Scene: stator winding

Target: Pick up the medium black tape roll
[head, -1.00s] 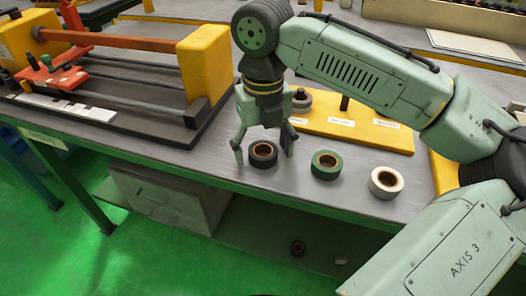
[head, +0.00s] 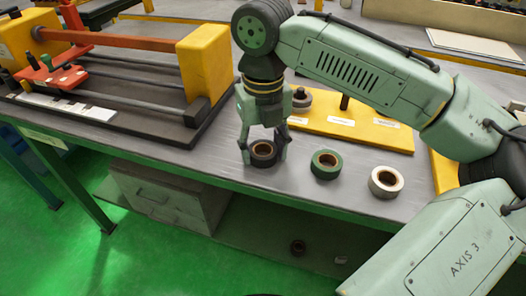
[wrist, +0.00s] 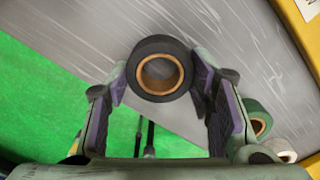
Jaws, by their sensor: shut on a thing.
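The black tape roll (head: 263,160) has a brown cardboard core and sits on the grey table near its front edge. My gripper (head: 264,156) points down over it, with one finger on each side, shut on the roll. In the wrist view the black roll (wrist: 160,48) lies between the two padded fingertips (wrist: 158,88). I cannot tell any gap between the roll and the table.
A green tape roll (head: 326,164) and a white tape roll (head: 386,182) stand to the right along the front edge. A yellow board (head: 310,125) with labels and pegs lies behind. A winding fixture (head: 205,80) fills the left side.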

